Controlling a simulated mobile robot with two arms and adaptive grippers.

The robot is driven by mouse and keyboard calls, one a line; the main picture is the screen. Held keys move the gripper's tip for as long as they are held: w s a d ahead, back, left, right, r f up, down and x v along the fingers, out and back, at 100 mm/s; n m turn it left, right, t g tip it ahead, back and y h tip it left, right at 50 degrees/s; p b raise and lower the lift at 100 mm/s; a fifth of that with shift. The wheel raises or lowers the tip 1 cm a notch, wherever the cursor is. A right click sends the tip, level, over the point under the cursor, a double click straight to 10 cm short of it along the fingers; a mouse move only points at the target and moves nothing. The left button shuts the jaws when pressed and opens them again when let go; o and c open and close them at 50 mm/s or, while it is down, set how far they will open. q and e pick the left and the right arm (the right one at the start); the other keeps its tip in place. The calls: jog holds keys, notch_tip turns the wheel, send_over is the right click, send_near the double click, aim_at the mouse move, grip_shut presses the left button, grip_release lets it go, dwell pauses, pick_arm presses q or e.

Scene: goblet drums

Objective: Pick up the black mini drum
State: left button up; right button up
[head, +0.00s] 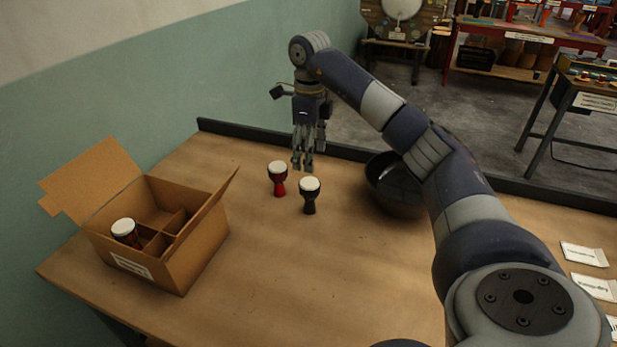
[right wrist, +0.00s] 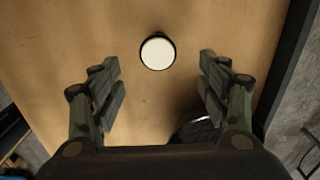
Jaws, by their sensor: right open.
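The black mini drum (head: 310,196) stands upright on the table, with a white head and a dark body. A red drum (head: 277,178) with a white head stands close to its left and slightly behind. My right gripper (head: 302,165) points down above and behind the black drum, apart from it, open and empty. In the right wrist view its two fingers (right wrist: 160,87) are spread wide. One round white drum head (right wrist: 157,52) with a dark rim lies ahead between them; its body is hidden, so I cannot tell which drum it is. My left gripper is out of view.
An open cardboard box (head: 205,246) with dividers holds another drum (head: 126,231) at the left. A dark bowl (head: 400,201) sits right of the drums, partly behind my right arm. White cards (head: 583,254) lie far right. A black ledge (head: 235,130) edges the table. The front middle is clear.

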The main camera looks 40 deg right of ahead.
aim_at(310, 182)
jog(key=f, duration=0.3)
jog(key=shift+s+a+f, duration=0.15)
jog(key=shift+s+f, duration=0.05)
jog(key=shift+f, duration=1.2)
notch_tip(310, 182, down, 4)
jog(key=shift+r+p, duration=0.25)
jog(key=shift+p, duration=0.05)
jog(key=shift+f, duration=0.55)
jog(key=shift+c, duration=1.3)
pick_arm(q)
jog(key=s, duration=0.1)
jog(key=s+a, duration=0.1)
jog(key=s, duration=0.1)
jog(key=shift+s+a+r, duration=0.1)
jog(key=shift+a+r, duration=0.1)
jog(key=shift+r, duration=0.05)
pick_arm(e)
jog(key=c, duration=0.9)
